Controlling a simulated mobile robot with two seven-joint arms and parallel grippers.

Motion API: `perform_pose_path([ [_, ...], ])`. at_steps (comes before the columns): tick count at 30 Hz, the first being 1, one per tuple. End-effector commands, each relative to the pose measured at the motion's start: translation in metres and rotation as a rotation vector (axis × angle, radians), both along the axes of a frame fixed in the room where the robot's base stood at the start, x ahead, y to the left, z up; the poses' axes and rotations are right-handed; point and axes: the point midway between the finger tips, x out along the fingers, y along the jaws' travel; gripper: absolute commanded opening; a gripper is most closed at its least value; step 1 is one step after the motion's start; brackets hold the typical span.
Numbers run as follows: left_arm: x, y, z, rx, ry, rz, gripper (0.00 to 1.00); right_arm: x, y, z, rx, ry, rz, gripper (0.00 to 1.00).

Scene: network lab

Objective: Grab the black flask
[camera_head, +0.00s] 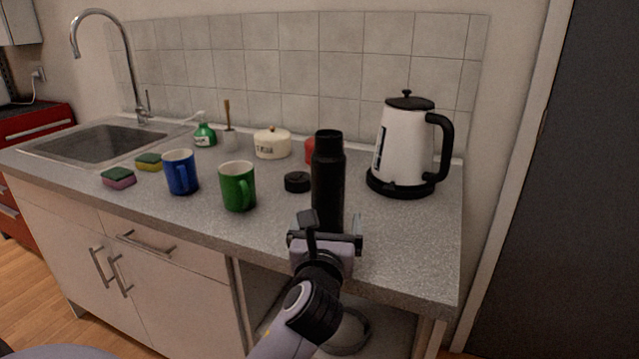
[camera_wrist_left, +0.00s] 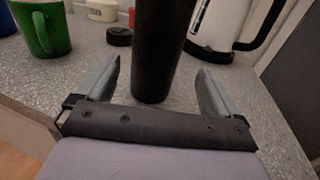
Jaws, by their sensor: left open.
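The black flask (camera_head: 328,178) stands upright on the grey counter, near its front edge, without a lid on top. A small black cap (camera_head: 297,181) lies on the counter just left of it. My left gripper (camera_head: 325,228) is at the flask's lower part, in front of it, and hides its base in the head view. In the left wrist view, the flask (camera_wrist_left: 157,50) stands between and just beyond the two open fingers of the gripper (camera_wrist_left: 157,84). A gap shows on both sides of it. My right gripper is not in view.
A green mug (camera_head: 238,187) and a blue mug (camera_head: 181,172) stand to the left. A white kettle (camera_head: 404,145) stands at the right, and a red object (camera_head: 310,150) is partly hidden behind the flask. The counter's front right (camera_head: 420,245) is clear.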

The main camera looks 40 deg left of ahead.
Motion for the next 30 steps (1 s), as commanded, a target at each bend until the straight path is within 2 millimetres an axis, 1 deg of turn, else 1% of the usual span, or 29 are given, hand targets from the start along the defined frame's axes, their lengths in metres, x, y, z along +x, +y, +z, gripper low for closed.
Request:
perform_pose_path([
  [5,0.001,0.000,0.000,-0.001,0.000,0.000,0.95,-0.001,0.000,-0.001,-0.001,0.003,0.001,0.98],
  [8,0.007,0.004,-0.001,0.000,0.000,0.001,0.95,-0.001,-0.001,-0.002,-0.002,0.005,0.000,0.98],
  [14,0.025,0.015,-0.002,-0.001,0.000,0.002,0.95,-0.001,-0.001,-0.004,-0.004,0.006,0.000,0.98],
  [18,0.042,0.026,-0.004,-0.002,0.000,0.001,0.95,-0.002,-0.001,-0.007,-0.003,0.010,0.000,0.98],
  [23,0.058,0.034,-0.004,-0.001,0.000,-0.001,0.95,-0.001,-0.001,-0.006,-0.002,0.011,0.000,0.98],
  [30,0.061,0.037,-0.004,-0.001,0.002,-0.001,0.95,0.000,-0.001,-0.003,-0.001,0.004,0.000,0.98],
])
